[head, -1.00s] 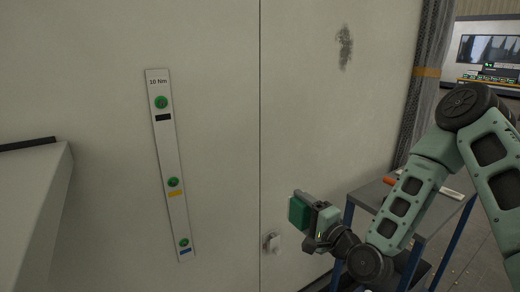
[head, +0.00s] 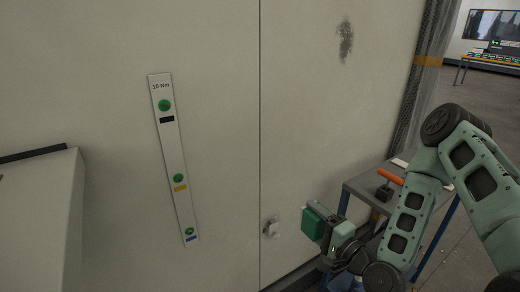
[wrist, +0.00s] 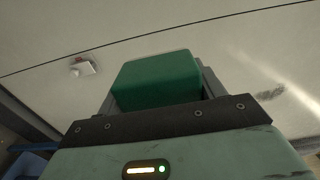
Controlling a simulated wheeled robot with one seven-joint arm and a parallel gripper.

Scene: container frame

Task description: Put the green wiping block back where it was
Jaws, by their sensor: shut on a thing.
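The green wiping block (head: 313,223) is held in my gripper (head: 322,226), in front of the pale wall panel and left of the grey trolley. In the wrist view the green block (wrist: 157,80) sits between the two fingers, and my gripper (wrist: 157,92) is shut on it. The block looks clear of the wall, though the exact gap is hard to judge. The spot where the block was before cannot be told from these frames.
A grey trolley (head: 362,186) with blue legs stands right of my gripper, with an orange-handled tool (head: 390,177) on top. A dark smudge (head: 345,42) marks the panel. A strip with green buttons (head: 171,150) is at left.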

